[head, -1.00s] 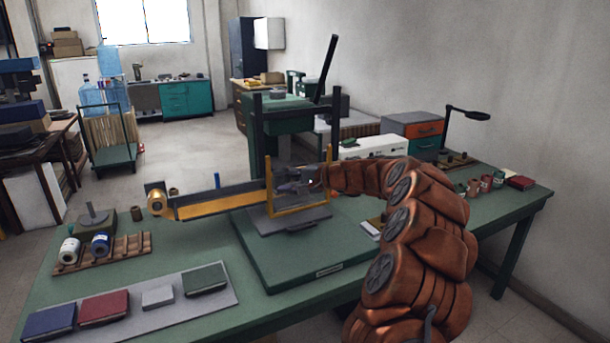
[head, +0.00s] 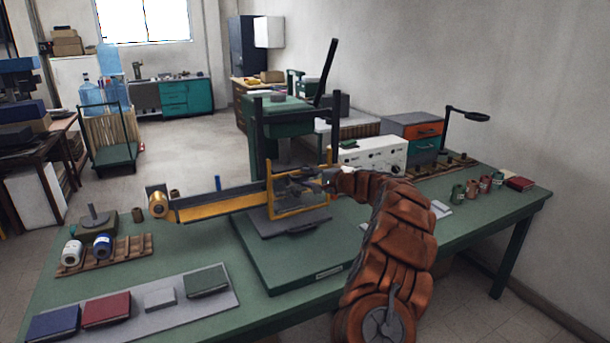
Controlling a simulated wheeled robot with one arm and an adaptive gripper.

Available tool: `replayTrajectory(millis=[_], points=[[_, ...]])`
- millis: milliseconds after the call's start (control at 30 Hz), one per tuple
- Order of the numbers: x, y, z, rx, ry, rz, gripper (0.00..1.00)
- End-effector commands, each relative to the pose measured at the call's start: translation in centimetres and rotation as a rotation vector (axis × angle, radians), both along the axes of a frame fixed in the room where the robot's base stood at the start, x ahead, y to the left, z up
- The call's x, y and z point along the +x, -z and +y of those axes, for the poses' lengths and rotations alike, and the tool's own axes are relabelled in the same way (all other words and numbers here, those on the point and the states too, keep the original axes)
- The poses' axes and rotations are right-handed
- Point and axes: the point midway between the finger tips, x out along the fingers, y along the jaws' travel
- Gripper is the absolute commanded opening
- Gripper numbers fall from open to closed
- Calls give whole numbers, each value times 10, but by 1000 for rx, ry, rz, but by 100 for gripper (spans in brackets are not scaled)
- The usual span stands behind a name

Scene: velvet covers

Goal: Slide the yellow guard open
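The yellow guard (head: 286,213) is a thin yellow frame at the front of the green press (head: 264,147), above its grey plate, in the middle of the head view. My gripper (head: 292,187) is dark and small here, at the guard's opening near its right side. It overlaps the guard in the picture; I cannot tell whether it touches it. The finger gap is too small and cluttered to read. My copper-coloured arm comes from the lower right and hides part of the table.
A long yellow-and-grey arm (head: 222,204) with a brass end reaches left from the press. A grey board (head: 190,312) with books lies front left, beside a wooden rack (head: 128,250). A white control box (head: 373,157) stands behind my arm. Small pots (head: 472,189) stand at right.

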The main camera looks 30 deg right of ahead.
Motion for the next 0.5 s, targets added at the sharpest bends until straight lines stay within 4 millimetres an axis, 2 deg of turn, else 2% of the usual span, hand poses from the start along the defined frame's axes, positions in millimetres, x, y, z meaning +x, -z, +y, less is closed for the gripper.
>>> replayTrajectory(millis=[200,500], points=[[13,1,4,1,0,-1,39],[15,2,5,2,-1,-2,39]])
